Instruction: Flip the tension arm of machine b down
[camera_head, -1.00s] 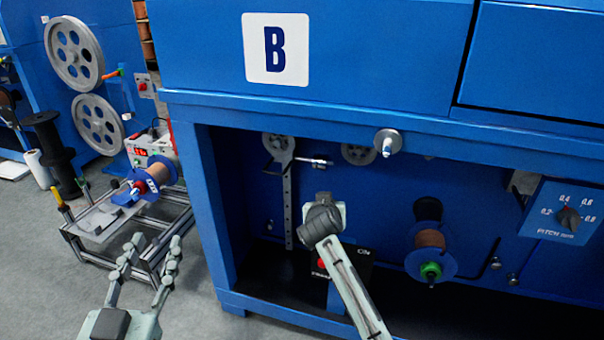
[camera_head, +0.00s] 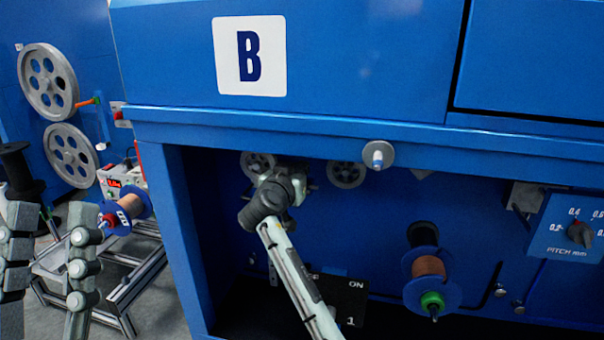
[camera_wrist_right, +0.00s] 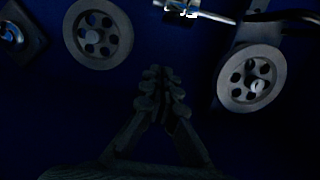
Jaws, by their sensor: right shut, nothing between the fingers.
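Machine B (camera_head: 380,50) is the blue cabinet with a "B" label. In its recess, a grey pulley (camera_head: 258,164) sits at the upper left, and in the wrist view it is at the right (camera_wrist_right: 235,85). A grey bar, likely the tension arm (camera_wrist_right: 246,28), runs from this pulley to the top edge of the wrist view. My right gripper (camera_wrist_right: 163,78) is shut and empty, beside the pulley. In the head view my right gripper (camera_head: 288,182) hides most of the arm. My left gripper (camera_head: 50,215) is open at the far left, outside the machine.
A second pulley (camera_head: 346,174) sits right of the first. A metal rod (camera_wrist_right: 195,12) sticks out near them. A spool (camera_head: 428,268), a pitch dial (camera_head: 580,234) and an ON switch plate (camera_head: 345,296) are in the recess. A cabinet lip (camera_head: 300,125) overhangs it.

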